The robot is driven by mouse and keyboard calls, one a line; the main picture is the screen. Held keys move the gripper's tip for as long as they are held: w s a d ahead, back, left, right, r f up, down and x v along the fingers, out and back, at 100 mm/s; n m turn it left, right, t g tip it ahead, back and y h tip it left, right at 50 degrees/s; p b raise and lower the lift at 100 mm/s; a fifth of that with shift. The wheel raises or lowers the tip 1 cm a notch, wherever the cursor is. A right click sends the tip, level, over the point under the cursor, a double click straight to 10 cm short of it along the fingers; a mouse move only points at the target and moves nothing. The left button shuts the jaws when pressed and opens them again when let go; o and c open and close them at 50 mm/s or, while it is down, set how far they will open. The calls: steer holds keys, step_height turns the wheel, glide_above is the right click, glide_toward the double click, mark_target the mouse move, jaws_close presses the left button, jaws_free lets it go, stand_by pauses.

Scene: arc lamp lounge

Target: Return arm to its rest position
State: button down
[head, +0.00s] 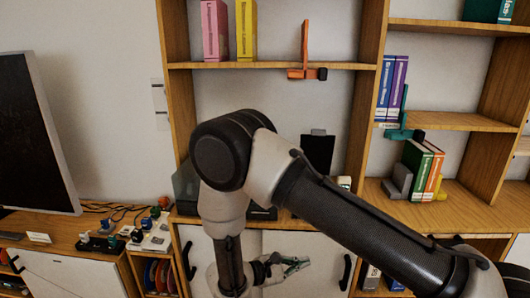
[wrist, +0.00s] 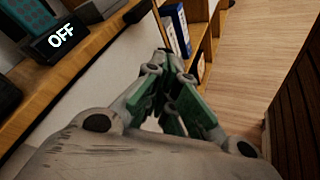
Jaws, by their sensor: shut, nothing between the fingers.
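My gripper (head: 296,266) is in front of the white cabinet doors below the shelf unit in the head view. Its green-and-grey fingers also show in the wrist view (wrist: 168,84), with the tips together and nothing between them. My arm is raised and bent, with the elbow high in front of the shelf and the forearm hanging down. The gripper points to the right in the head view and touches nothing that I can see.
A wooden shelf unit (head: 449,121) holds books, including green and orange ones (head: 418,168). A desk at left carries small items (head: 150,236) and a dark screen (head: 32,135). A box reading OFF (wrist: 62,38) stands on a wooden ledge. Wooden floor (wrist: 262,50) is clear at right.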

steer(key=s+d+r+m+g+y, duration=0.1)
steer(key=s+d+r+m+y, duration=0.3)
steer(key=d+r, duration=0.4)
steer(key=s+d+r+m+y, duration=0.4)
steer(key=s+d+r+m, duration=0.2)
steer(key=r, duration=0.9)
steer(key=s+d+r+m+g+y, duration=0.1)
steer(key=s+d+r+m+y, duration=0.4)
steer(key=s+d+r, duration=0.3)
steer(key=d+r+m, duration=0.1)
steer(key=d+r, duration=0.3)
steer(key=shift+d+g, duration=0.2)
steer(key=shift+g, duration=0.1)
